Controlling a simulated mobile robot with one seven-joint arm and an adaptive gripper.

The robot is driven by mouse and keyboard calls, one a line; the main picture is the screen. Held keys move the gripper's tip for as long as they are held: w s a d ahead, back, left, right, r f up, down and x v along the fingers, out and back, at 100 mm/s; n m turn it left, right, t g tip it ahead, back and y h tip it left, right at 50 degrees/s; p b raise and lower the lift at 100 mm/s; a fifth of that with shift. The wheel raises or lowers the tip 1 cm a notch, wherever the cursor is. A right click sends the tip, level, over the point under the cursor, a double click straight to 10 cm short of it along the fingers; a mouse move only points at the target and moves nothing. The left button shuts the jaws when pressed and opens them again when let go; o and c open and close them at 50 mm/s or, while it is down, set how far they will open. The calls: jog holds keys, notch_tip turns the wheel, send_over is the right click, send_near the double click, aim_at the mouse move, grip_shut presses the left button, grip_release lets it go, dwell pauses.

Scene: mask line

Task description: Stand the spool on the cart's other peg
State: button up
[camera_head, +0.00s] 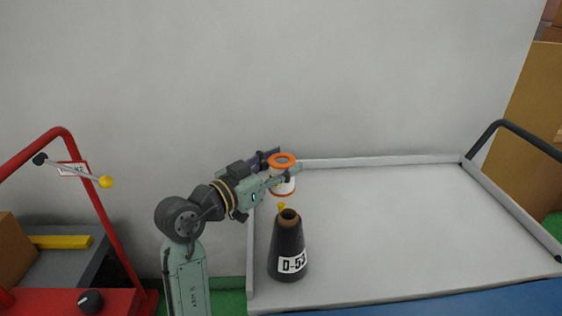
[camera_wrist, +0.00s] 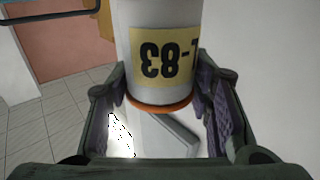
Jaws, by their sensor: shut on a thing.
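The white spool with orange rims (camera_head: 283,186) is in my gripper (camera_head: 284,175), upright or nearly so, above the far left part of the cart (camera_head: 400,230). In the wrist view the spool (camera_wrist: 160,20) stands between my two purple-padded fingers (camera_wrist: 160,78); its yellow label faces the camera upside down, and its lower orange rim shows. A small yellow tip (camera_head: 281,205), perhaps a peg, shows below the spool; the rest of it is hidden behind a black cone (camera_head: 287,255) marked D-53. Any peg under the cone is hidden.
The cart's right side is bare, with a raised pale rim (camera_head: 370,161) and a dark handle (camera_head: 515,125) at the right. A red frame with a lever (camera_head: 75,170) stands at the left. A grey wall is behind; cardboard boxes (camera_head: 540,110) are at the far right.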

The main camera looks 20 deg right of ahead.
jog(key=b, duration=0.4)
send_over(281, 205)
jog(key=shift+f, duration=3.15)
notch_tip(281, 205, down, 2)
jog(key=shift+s+f+b, duration=0.15)
jog(key=shift+b, duration=0.75)
jog(key=shift+d+f, duration=0.1)
jog(key=shift+f, duration=0.15)
grip_shut()
jog(key=shift+b, duration=0.3)
jog(key=shift+f, duration=0.1)
jog(key=shift+w+f, duration=0.2)
jog(key=shift+r, duration=0.1)
